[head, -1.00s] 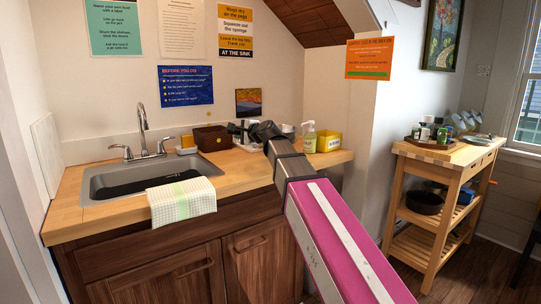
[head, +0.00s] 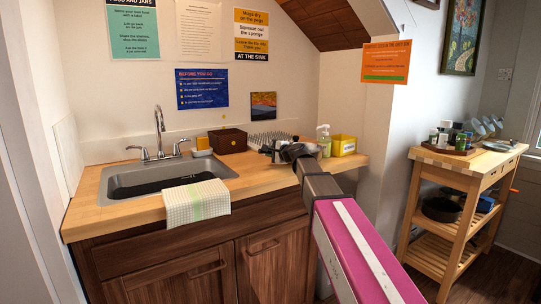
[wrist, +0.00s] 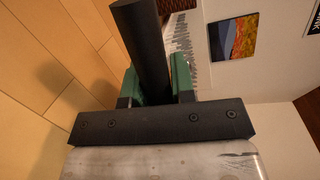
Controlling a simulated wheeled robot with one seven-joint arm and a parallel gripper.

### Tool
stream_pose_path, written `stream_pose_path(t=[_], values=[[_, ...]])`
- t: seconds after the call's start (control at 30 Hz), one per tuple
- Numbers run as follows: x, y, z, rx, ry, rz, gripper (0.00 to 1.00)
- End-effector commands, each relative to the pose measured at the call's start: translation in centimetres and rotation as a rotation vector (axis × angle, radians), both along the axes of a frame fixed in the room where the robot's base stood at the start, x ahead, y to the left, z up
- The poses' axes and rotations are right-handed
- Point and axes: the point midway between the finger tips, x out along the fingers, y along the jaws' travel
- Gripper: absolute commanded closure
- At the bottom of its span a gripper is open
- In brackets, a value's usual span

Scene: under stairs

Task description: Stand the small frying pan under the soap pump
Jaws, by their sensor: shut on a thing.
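In the wrist view, a thick black handle (wrist: 142,45) stands between the two green fingers of my gripper (wrist: 155,82), which are shut on it. It looks like the frying pan's handle; the pan's body is out of the wrist view. In the head view my gripper (head: 283,150) is a small dark shape above the back right of the wooden counter, and my own wrist hides much of what it holds. The soap pump (head: 324,141), a pale green bottle with a white top, stands upright just right of my gripper.
A yellow bin (head: 344,146) stands right of the soap. A pegged drying rack (head: 268,138) and a brown box (head: 228,141) are at the back. The sink (head: 165,178) and a towel (head: 196,203) lie left. A wooden cart (head: 464,160) stands far right.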

Motion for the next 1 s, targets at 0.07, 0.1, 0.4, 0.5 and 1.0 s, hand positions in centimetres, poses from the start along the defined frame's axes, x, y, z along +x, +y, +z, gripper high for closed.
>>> stream_pose_path(t=[0.07, 0.1, 0.4, 0.5, 1.0], values=[[-0.02, -0.01, -0.92, -0.003, -0.001, 0.000, 1.00], [-0.01, -0.01, -1.12, -0.003, -0.001, 0.000, 1.00], [0.01, 0.00, -1.19, -0.003, -0.003, 0.000, 1.00], [0.00, 0.01, -1.34, -0.001, -0.001, -0.001, 0.63], [-0.97, -0.79, -0.99, -0.001, -0.001, -0.002, 0.51]])
